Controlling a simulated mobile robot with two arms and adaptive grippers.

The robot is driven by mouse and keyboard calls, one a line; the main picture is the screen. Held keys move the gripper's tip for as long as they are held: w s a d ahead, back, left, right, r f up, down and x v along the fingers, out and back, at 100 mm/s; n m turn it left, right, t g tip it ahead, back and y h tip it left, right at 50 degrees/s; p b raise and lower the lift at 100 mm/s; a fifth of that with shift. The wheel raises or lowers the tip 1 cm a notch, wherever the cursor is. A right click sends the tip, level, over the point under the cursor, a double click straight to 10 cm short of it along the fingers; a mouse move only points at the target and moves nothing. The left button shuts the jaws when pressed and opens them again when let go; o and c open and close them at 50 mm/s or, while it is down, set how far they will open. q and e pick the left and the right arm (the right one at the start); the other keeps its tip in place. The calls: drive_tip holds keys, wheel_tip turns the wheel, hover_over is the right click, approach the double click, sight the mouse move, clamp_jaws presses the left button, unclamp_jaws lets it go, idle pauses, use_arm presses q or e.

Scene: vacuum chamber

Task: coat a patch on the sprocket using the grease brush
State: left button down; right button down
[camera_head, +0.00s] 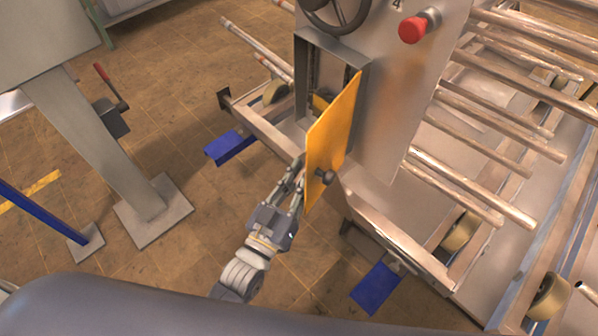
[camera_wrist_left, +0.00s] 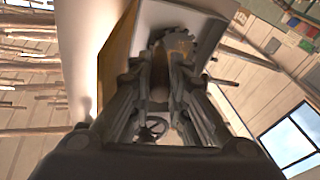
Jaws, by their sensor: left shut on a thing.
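My left gripper (camera_head: 297,172) is beside the orange door, its fingertips at the door's left face. In the left wrist view, the gripper (camera_wrist_left: 160,68) is shut on a brown, rounded thing (camera_wrist_left: 160,85), which looks like the handle of the grease brush. The brush's bristles cannot be made out. A dark toothed wheel, the sprocket (camera_wrist_left: 180,42), shows just beyond the fingertips. I cannot tell whether the brush touches it. In the head view the brush and sprocket are hidden or too small to make out. My right gripper is not in view.
The orange door (camera_head: 335,125) with a dark knob (camera_head: 325,176) stands open from a grey housing (camera_head: 400,85). A red button (camera_head: 412,29) and a handwheel (camera_head: 338,12) are above. Metal rods (camera_head: 480,185) stick out at right. Blue feet (camera_head: 230,147) stand on the floor.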

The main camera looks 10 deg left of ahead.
use_arm(q)
drive_tip(key=w+a, duration=0.4)
drive_tip(key=a, duration=0.1)
drive_tip(key=shift+w+a+p, duration=0.15)
drive_tip(key=shift+a+p, duration=0.15)
drive_tip(key=shift+a, duration=0.05)
idle(0.3)
drive_tip(key=s+a+p, duration=0.1)
drive_tip(key=s+a, duration=0.2)
drive_tip(key=s, duration=0.1)
drive_tip(key=shift+s+a, duration=0.3)
drive_tip(key=shift+s, duration=0.1)
drive_tip(key=shift+s+p, duration=0.1)
drive_tip(key=shift+p, duration=0.25)
